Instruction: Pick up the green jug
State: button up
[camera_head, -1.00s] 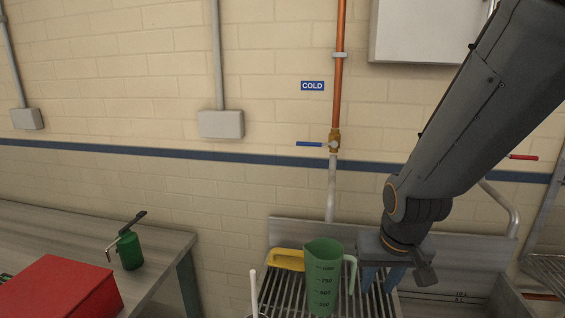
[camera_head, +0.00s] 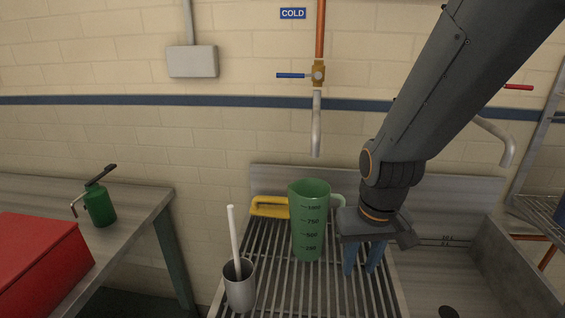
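The green jug (camera_head: 310,225) stands upright on the slatted metal drainer, with dark volume marks on its front and its handle at the right. My gripper (camera_head: 361,272) points down just right of the jug, near the handle. Its two blue fingers are apart with a gap between them, and nothing shows in the gap. My wrist overlaps the area beside the handle, so I cannot tell whether the gripper touches it.
A metal cup (camera_head: 239,288) with a white rod stands front left of the jug. A yellow object (camera_head: 269,207) lies behind it. A sink (camera_head: 470,275) is at the right. A green oil can (camera_head: 99,205) and red box (camera_head: 40,262) are on the left table.

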aim_at(308, 199)
jog(key=z, duration=0.85)
jog(key=k, duration=1.3)
jog(key=u, duration=0.5)
jog(key=i, duration=0.5)
